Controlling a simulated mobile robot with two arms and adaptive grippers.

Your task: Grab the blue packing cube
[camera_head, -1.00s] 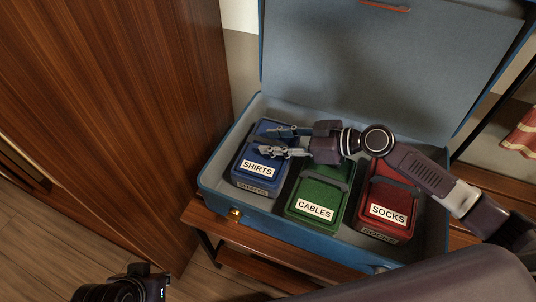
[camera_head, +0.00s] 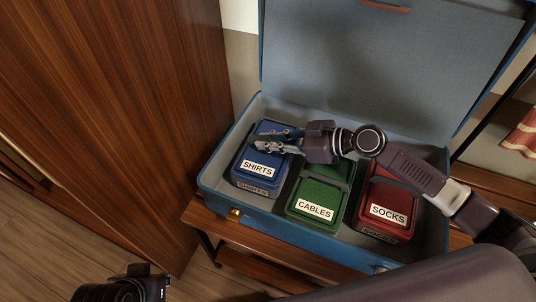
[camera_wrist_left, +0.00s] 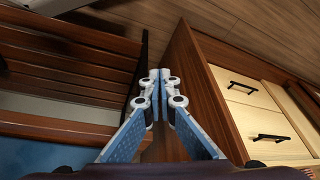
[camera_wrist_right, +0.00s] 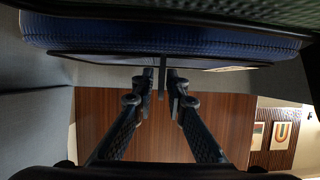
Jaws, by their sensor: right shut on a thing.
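The blue packing cube (camera_head: 250,178) labelled SHIRTS sits in the left part of the open blue suitcase (camera_head: 212,182). My right gripper (camera_head: 259,140) reaches in from the right over its top, fingers close together. In the right wrist view the cube's blue side (camera_wrist_right: 180,38) spans the top, and the fingertips (camera_wrist_right: 160,85) close on a thin part of the cube, likely its strap. The fingers hide part of the cube's top in the head view. My left gripper (camera_wrist_left: 156,90) is shut and empty, away from the suitcase.
A green cube (camera_head: 318,195) labelled CABLES and a red cube (camera_head: 389,200) labelled SOCKS stand right of the blue one. The suitcase lid (camera_head: 370,70) stands open behind. The case rests on a wooden rack (camera_head: 265,240). A tall wooden panel (camera_head: 120,100) rises close on the left.

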